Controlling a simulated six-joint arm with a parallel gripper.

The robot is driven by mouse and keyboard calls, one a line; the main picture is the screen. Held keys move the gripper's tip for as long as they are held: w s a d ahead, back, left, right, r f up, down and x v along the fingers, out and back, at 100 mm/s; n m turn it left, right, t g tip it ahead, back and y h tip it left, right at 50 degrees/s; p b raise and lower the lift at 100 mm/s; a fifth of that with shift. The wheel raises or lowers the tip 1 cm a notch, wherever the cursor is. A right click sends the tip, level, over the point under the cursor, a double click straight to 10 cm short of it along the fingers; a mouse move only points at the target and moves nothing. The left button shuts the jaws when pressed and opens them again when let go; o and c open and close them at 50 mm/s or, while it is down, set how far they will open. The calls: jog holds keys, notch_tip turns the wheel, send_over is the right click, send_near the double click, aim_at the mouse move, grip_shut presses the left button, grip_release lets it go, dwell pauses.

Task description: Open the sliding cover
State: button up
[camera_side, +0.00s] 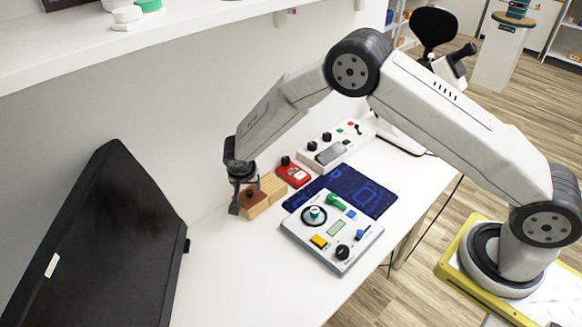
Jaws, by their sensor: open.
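A small wooden box (274,188) sits on the white table near the wall, left of the blue mat. Its left part is a darker brown block (254,205), and I cannot tell whether this is the sliding cover. My gripper (243,198) points down at the left end of the box, with its fingers open around or just beside the brown part. Whether the fingers touch it cannot be told. My gripper hides some of the box's left end.
A red device (295,174) stands just behind the box. A white control panel (318,250) with knobs and buttons lies in front, partly on the dark blue mat (375,197). A long white panel (345,141) stands behind. A black monitor (100,245) is at left. The front-left table is clear.

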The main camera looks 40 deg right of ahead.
aim_at(249, 192)
jog(key=shift+x, duration=2.4)
jog(key=shift+r, duration=0.1)
grip_shut()
